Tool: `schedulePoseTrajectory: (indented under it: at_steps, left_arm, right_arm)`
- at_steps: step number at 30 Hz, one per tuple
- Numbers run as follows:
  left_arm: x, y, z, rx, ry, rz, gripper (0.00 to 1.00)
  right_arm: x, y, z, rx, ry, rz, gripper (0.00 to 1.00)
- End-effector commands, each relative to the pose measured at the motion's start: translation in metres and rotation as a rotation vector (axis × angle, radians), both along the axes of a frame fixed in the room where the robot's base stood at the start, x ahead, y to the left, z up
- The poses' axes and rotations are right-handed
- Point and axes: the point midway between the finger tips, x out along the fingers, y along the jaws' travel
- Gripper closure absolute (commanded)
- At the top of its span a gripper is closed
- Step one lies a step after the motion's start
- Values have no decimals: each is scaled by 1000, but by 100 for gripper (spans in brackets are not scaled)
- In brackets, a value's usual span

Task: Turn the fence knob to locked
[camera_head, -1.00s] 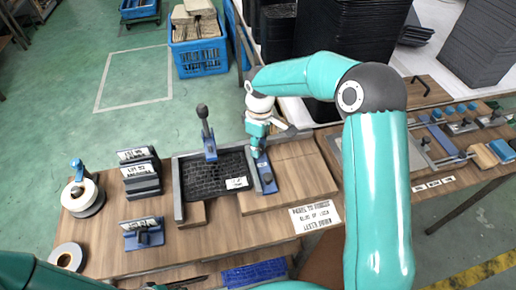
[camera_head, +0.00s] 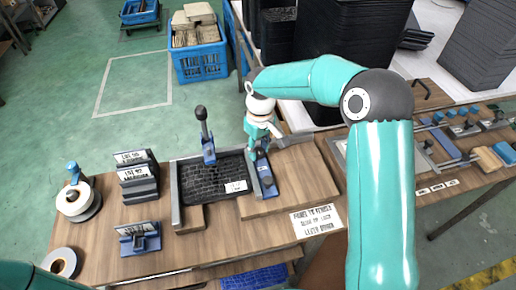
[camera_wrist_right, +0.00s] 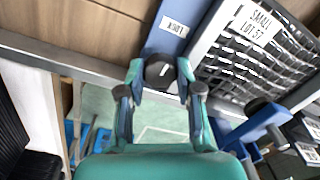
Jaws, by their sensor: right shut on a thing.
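The fence (camera_head: 265,183) is a blue upright strip at the right edge of the black mesh tray (camera_head: 210,178). My right gripper (camera_head: 255,150) is at the strip's far end. In the right wrist view, a round black knob (camera_wrist_right: 160,71) with a short white line sits between the fingertips of the right gripper (camera_wrist_right: 160,84), which is shut on it. The line is tilted. The blue strip (camera_wrist_right: 166,42) carries a small white label (camera_wrist_right: 174,26) whose text I cannot read surely. A second dark knob (camera_head: 267,181) shows nearer on the strip. My left gripper is out of view.
A black-knobbed lever (camera_head: 204,125) stands at the tray's far side. Lot-labelled holders (camera_head: 138,185) and tape rolls (camera_head: 78,203) are on the left. A printed card (camera_head: 315,220) lies at the front. Bare wood (camera_head: 300,175) lies right of the fence.

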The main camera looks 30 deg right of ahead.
Motion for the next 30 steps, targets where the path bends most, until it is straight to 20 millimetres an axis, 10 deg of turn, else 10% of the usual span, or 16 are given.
schedulePoseTrajectory:
  at_steps: [4,5,9,20,30]
  left_arm:
    - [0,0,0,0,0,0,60]
    - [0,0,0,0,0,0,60]
    - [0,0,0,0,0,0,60]
    - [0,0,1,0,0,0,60]
    - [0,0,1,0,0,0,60]
  right_arm:
    - [2,-1,2,0,-9,-2,100]
    - [2,-1,2,0,-9,-2,62]
    - [2,-1,2,-1,-7,-1,40]
    - [1,0,3,0,-4,0,40]
    - [3,-2,54,0,-8,1,40]
